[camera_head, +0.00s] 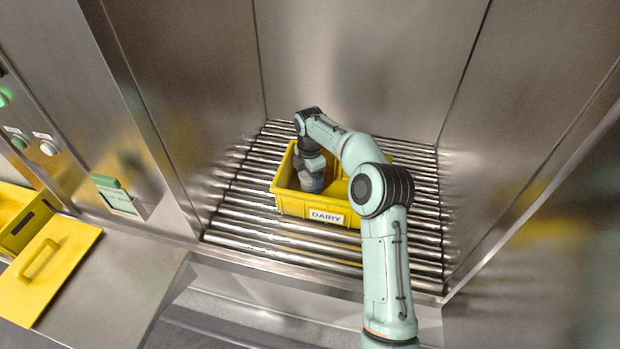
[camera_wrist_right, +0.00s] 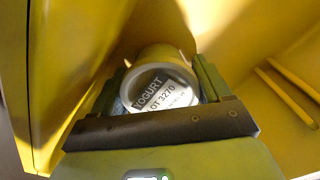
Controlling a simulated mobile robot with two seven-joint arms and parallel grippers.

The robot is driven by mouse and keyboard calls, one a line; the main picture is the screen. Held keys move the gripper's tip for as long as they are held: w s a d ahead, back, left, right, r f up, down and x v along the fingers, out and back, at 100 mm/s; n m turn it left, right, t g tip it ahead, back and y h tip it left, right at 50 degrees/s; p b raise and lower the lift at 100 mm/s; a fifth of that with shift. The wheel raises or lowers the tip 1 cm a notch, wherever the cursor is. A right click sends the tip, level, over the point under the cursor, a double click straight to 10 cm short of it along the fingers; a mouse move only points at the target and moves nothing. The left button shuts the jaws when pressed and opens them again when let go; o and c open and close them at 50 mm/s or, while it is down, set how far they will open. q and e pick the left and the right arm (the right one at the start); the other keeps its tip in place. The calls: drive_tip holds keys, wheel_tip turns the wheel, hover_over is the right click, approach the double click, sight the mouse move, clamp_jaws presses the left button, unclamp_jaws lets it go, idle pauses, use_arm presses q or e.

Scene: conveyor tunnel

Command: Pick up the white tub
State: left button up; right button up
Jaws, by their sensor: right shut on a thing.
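The white tub (camera_wrist_right: 160,88) shows in the right wrist view, with a label on its top reading "YOGURT" and "LOT 3270", partly cut off. My right gripper (camera_wrist_right: 155,95) has a finger on each side of the tub and is shut on it. The tub is inside the yellow crate (camera_head: 292,207), which has a "DAIRY" label on its front. In the head view my right arm reaches down into the crate, and the wrist hides the tub and fingertips. My left gripper is in neither view.
The crate stands on a roller conveyor (camera_head: 250,225) between steel tunnel walls. At the left are a panel with buttons (camera_head: 48,148), a yellow lid with a handle (camera_head: 50,268) on a steel ledge, and another yellow container (camera_head: 20,218). Rollers in front of the crate are bare.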

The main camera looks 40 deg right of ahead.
wheel_tip(320, 180, up, 10)
drive_tip(key=shift+r, duration=0.1)
idle(0.4)
